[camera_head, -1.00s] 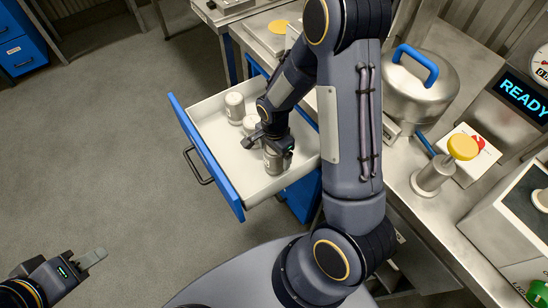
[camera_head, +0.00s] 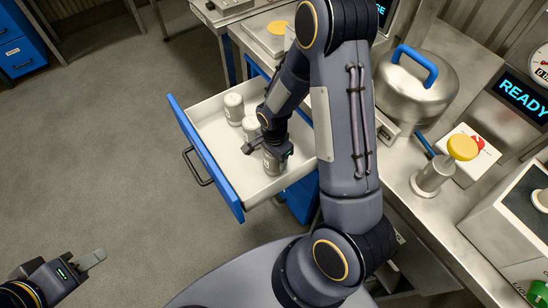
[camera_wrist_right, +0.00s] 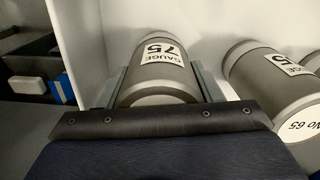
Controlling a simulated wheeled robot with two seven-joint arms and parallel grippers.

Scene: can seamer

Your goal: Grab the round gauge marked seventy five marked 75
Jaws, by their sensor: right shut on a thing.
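The round gauge marked 75 is a grey metal cylinder with a white label. In the right wrist view this gauge (camera_wrist_right: 160,70) stands between the two fingers, its label reading "GAUGE 75". My right gripper (camera_wrist_right: 160,85) is shut on it, one finger along each side. In the head view the gauge (camera_head: 271,162) is in the open drawer near its front right corner, partly hidden by my right gripper (camera_head: 272,147). Whether it touches the drawer floor I cannot tell.
The white drawer (camera_head: 222,160) has a blue front and is pulled out. Another gauge (camera_wrist_right: 268,75), with "No 65" on its end, is close to the right of the held one. A steel bench (camera_head: 405,205) with a blue-handled lidded pot (camera_head: 415,90) stands at the right.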

